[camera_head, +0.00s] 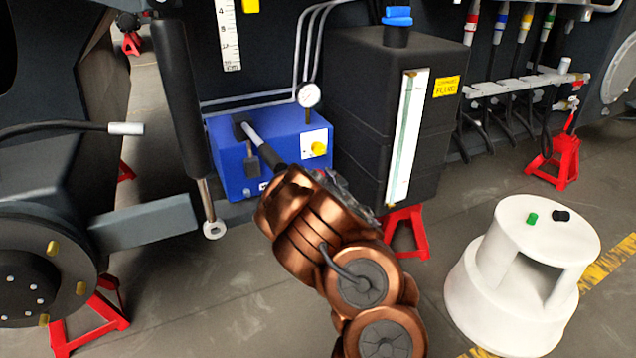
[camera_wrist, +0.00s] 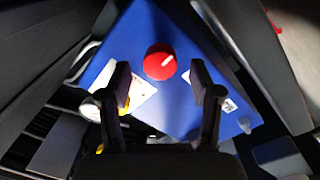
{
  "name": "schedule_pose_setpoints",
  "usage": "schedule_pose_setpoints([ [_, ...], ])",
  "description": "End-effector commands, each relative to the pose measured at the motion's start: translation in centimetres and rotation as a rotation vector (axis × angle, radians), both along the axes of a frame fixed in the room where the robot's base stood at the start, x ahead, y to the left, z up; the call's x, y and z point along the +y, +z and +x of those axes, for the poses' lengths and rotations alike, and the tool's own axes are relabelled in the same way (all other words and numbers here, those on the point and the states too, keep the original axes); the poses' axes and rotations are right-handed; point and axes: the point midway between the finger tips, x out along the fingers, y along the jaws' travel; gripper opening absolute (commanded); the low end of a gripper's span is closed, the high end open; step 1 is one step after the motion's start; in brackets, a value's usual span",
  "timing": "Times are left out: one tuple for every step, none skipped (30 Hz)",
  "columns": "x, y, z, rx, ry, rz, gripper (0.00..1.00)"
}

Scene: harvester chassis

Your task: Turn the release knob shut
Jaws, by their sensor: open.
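A round red knob (camera_wrist: 160,62) with a white pointer line sits on the face of a blue pump unit (camera_wrist: 178,105) in the wrist view. The pointer slants toward the upper right of that view. My gripper (camera_wrist: 160,78) is open, with one finger on each side of the knob in the picture; no contact shows. In the head view the blue unit (camera_head: 225,142) stands at the centre, and the red knob is hidden there. A yellow knob (camera_head: 318,148) on a white plate shows on the unit; it is partly behind my left finger in the wrist view.
A pump lever (camera_head: 262,143) and a pressure gauge (camera_head: 308,95) are on the blue unit. A black fluid tank (camera_head: 360,120) stands close at its right, a black cylinder (camera_head: 178,95) at its left. A white step stool (camera_head: 495,290) stands on the floor at right.

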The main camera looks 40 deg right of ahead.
Motion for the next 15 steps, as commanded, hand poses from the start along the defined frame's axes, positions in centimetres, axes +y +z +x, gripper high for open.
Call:
schedule_pose_setpoints([
  [-0.2, -0.1, 0.5, -0.001, 0.001, -0.001, 0.64],
  [-0.3, -0.1, 0.8, 0.001, 0.001, -0.001, 0.64],
  [-0.4, -0.2, 1.2, 0.002, 0.0, 0.0, 0.64],
  [-0.5, -0.2, 1.4, 0.001, 0.001, -0.001, 0.64],
  [-0.6, -0.1, 1.7, 0.0, 0.001, -0.001, 0.64],
  [-0.7, -0.1, 2.0, 0.0, 0.002, -0.001, 0.64],
  [-0.8, -0.1, 2.2, 0.0, 0.002, -0.001, 0.64],
  [-0.9, -0.1, 2.4, 0.0, 0.001, -0.001, 0.64],
  [-1.0, -0.1, 2.6, 0.002, 0.001, 0.0, 0.64],
  [-1.1, -0.2, 2.7, 0.003, 0.0, 0.0, 0.64],
  [-1.1, -0.2, 2.8, 0.004, -0.001, 0.0, 0.64],
  [-1.2, -0.2, 3.0, 0.004, -0.001, 0.001, 0.64],
  [-1.3, -0.1, 3.1, 0.004, -0.001, 0.001, 0.64],
  [-1.3, -0.1, 3.1, 0.004, -0.001, 0.001, 0.64],
  [-1.3, -0.1, 3.2, 0.004, -0.001, 0.0, 0.64],
])
